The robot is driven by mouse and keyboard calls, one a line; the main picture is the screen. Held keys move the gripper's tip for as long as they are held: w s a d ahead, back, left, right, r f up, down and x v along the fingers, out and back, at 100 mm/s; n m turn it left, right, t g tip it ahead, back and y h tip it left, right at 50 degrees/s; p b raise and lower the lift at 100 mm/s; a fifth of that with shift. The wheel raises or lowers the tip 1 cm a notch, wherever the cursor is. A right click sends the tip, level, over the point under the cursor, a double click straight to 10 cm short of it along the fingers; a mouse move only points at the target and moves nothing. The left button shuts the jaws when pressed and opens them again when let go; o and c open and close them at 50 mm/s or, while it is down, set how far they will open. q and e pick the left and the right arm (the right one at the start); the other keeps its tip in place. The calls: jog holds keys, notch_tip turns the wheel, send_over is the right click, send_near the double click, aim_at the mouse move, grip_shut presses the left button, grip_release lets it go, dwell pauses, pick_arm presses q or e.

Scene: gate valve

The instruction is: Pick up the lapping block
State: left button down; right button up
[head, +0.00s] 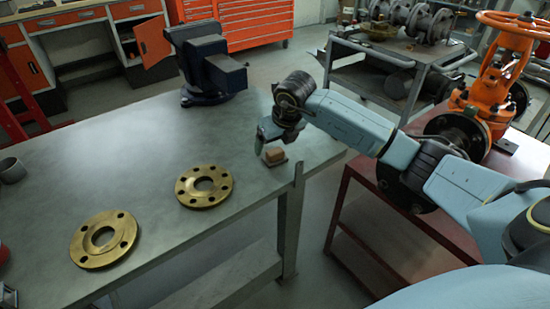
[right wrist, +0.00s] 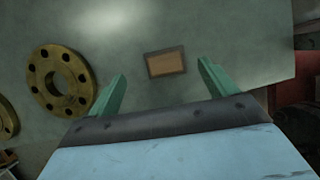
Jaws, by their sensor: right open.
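The lapping block looks like a small brown block (head: 274,155) on the grey workbench (head: 130,140), close to the bench's right end. In the right wrist view the brown block (right wrist: 165,62) lies flat, with a darker rim around its lighter top. My right gripper (head: 268,140) is over the bench just above and beside the block. In the right wrist view its two green fingers (right wrist: 160,85) are spread apart with nothing between them, and the block shows beyond and between the tips. My left gripper is not in view.
Two brass flanges, one nearer the block (head: 224,188) and one farther left (head: 83,250), lie on the bench. A dark vise (head: 215,75) stands at the back edge. A red table (head: 345,225) with an orange gate valve (head: 490,90) is at right.

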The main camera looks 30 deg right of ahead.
aim_at(274, 150)
jog(key=x, duration=0.3)
jog(key=b+x, duration=0.1)
jog(key=x, duration=0.1)
jog(key=shift+s+d+f, duration=0.15)
jog(key=shift+d, duration=0.2)
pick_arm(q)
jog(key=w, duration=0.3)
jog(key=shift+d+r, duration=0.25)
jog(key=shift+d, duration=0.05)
pick_arm(e)
jog(key=c, duration=1.3)
